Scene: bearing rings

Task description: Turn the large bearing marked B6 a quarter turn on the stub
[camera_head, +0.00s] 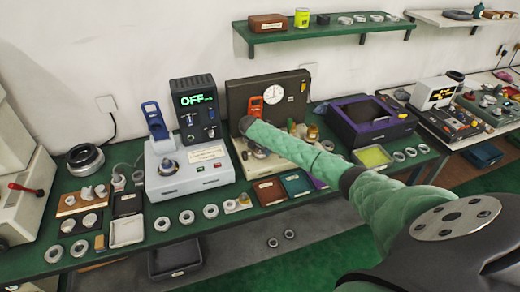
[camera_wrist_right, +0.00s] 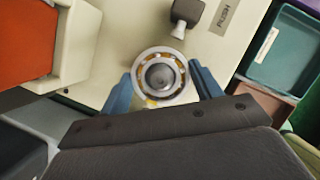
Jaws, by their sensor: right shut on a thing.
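In the right wrist view, a bearing (camera_wrist_right: 181,66) with a silver outer ring and a brown-gold inner band sits around the dark round stub (camera_wrist_right: 159,77). My right gripper (camera_wrist_right: 160,82) is shut on it, with one blue finger on each side. No B6 mark can be read on it. The stub stands on a cream machine base (camera_wrist_right: 215,50), and a small yellow patch shows at the ring's lower edge. In the head view my right arm reaches over this machine and hides the bearing and stub. My left gripper is out of view.
A dark knob (camera_wrist_right: 186,12) and a teal tray (camera_wrist_right: 285,50) lie near the bearing. In the head view, a clock panel (camera_head: 240,98) stands behind my arm, and a white machine (camera_head: 180,182) showing OFF stands to its left. Several rings line the green bench's front edge (camera_head: 190,236).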

